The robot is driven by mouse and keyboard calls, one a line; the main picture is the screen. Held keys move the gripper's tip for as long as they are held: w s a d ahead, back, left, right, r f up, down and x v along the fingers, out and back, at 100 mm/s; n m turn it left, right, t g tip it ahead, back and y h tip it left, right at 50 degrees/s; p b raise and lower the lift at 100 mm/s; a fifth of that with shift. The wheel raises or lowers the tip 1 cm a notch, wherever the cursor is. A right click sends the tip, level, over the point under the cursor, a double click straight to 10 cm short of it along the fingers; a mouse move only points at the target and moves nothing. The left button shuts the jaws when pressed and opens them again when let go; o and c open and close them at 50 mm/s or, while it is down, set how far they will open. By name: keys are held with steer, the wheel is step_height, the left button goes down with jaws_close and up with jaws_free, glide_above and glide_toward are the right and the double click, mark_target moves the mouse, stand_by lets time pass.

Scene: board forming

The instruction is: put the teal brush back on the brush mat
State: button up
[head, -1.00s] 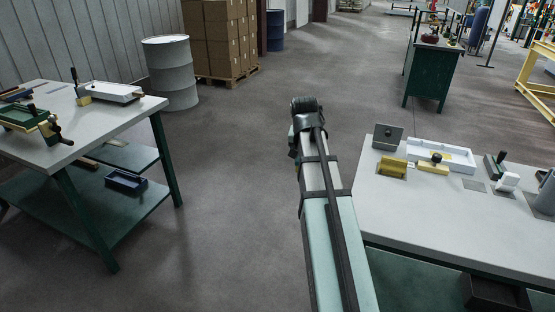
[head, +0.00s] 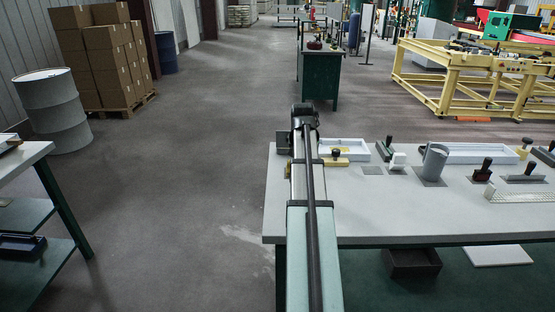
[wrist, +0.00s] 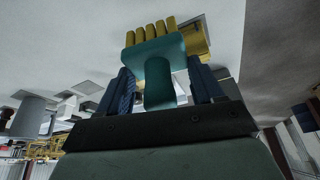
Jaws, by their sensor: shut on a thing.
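My gripper (wrist: 162,80) has its two blue fingers closed on the handle of the teal brush (wrist: 155,55) in the wrist view. The brush has a wide teal head with a row of yellow bristles at the top of the picture. In the head view my arm hides the gripper and brush, and its end is over the left end of the grey worktable (head: 400,215). Several small grey mats lie on this table, one under the grey cylinder (head: 435,162). I cannot tell which is the brush mat.
A yellow block (wrist: 197,38) shows behind the brush. Another table (head: 20,165) stands left, with open floor between.

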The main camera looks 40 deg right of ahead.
steer(key=s+d+n+t+y, duration=0.1)
steer(key=s+d+n, duration=0.3)
steer(key=d, duration=1.1)
steer(key=s+d+n+t+y, duration=0.1)
steer(key=s+d+n, duration=0.2)
steer(key=s+d, duration=0.5)
steer(key=shift+s+d+r+n, duration=0.2)
steer(key=shift+d+r+n, duration=0.15)
steer(key=shift+d, duration=3.2)
steer(key=shift+f, duration=0.15)
steer(key=shift+f, duration=3.9)
steer(key=shift+f, duration=0.25)
steer(key=o, duration=1.2)
